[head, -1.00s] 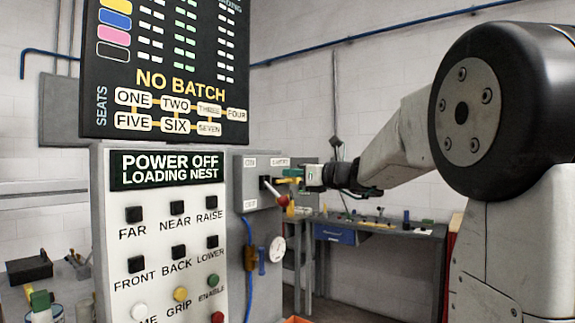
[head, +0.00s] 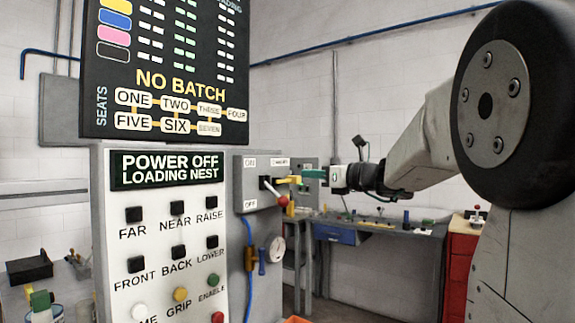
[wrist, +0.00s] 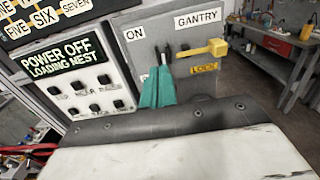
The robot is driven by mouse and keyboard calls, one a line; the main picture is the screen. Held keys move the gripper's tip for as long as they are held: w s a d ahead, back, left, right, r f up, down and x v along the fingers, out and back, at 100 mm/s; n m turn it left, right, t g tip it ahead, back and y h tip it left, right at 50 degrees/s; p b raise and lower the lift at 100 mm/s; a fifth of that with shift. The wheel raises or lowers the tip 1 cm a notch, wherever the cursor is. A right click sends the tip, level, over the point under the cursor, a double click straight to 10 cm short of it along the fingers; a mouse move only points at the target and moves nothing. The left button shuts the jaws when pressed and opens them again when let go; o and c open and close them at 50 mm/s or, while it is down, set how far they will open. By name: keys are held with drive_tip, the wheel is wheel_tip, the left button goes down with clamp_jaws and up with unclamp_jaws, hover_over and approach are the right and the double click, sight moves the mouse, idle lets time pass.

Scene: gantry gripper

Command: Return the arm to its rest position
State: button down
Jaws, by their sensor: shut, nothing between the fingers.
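My gripper (head: 306,174) is at the end of my outstretched arm, in front of the grey switch box on the panel's right side. Its teal fingers (wrist: 159,68) are shut with nothing held. In the head view the fingers lie close to a yellow handle (head: 287,180); contact cannot be told there. The wrist view shows the yellow handle (wrist: 206,48) to the right of the fingers and apart from them. A lever with a red knob (head: 283,201) slants down on the box, near the OFF label.
The button panel (head: 175,225) reads POWER OFF, LOADING NEST. A black board (head: 170,65) above reads NO BATCH. A workbench (head: 390,236) and a red cabinet (head: 461,262) stand behind. Open space lies between the box and the bench.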

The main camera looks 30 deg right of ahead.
idle(0.3)
drive_tip(key=s+a+f+n+g, duration=0.5)
drive_tip(key=a+f+n, duration=0.1)
drive_tip(key=f+n, duration=0.25)
drive_tip(key=s+a+f+n+g, duration=0.55)
drive_tip(key=a+f+n, duration=0.2)
drive_tip(key=f, duration=0.25)
drive_tip(key=s+a+f+n+g+h, duration=0.2)
drive_tip(key=s+f+n, duration=0.3)
drive_tip(key=s+n, duration=0.3)
drive_tip(key=s+a+f+n+g+h, duration=0.3)
drive_tip(key=s+n, duration=0.5)
drive_tip(key=s, duration=0.4)
drive_tip(key=shift+a+f+h, duration=0.6)
drive_tip(key=shift+a+f, duration=0.3)
drive_tip(key=shift+a, duration=0.2)
